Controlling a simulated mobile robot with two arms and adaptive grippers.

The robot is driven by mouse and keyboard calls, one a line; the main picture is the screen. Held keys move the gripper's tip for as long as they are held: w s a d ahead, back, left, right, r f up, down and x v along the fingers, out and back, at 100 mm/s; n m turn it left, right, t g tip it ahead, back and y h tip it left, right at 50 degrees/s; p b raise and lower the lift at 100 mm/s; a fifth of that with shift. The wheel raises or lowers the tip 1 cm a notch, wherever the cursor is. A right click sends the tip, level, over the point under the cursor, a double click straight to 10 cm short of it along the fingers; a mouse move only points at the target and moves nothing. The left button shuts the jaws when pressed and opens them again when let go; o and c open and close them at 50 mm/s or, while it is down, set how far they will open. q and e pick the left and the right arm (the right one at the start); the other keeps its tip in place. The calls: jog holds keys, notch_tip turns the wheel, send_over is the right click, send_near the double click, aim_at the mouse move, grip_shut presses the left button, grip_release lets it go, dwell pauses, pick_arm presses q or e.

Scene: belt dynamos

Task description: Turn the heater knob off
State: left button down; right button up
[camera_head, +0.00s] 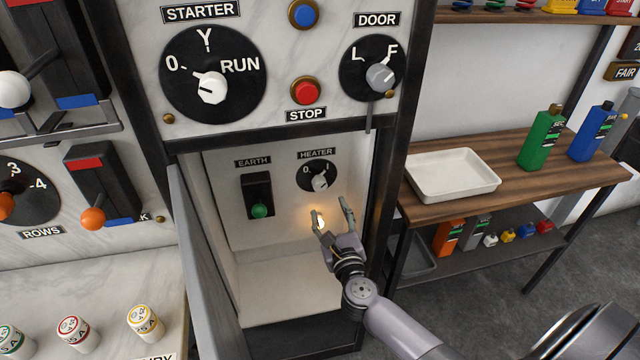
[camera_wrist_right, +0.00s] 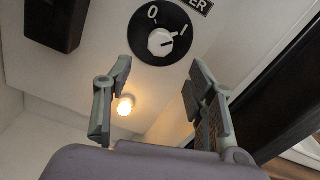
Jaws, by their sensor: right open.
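The heater knob (camera_head: 320,182) is a white knob on a black dial, under the HEATER label inside the open cabinet. In the right wrist view the heater knob (camera_wrist_right: 160,42) points up and right, toward the I mark and away from the 0. My right gripper (camera_head: 333,217) is open and empty inside the cabinet opening, below the knob in the head view. In the wrist view its two fingers (camera_wrist_right: 160,95) stand apart below the dial, not touching the knob. A small lamp (camera_wrist_right: 125,105) glows just below the dial. My left gripper is not in view.
The EARTH switch with a green knob (camera_head: 259,211) is left of the heater dial. The cabinet's door (camera_head: 203,265) stands open on the left, and a dark frame post (camera_head: 392,150) bounds the right. Above are the STARTER knob (camera_head: 211,88) and DOOR knob (camera_head: 380,76).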

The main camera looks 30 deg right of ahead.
aim_at(321, 189)
jog(key=x, duration=1.1)
jog(key=shift+c, duration=0.5)
jog(key=c, duration=1.1)
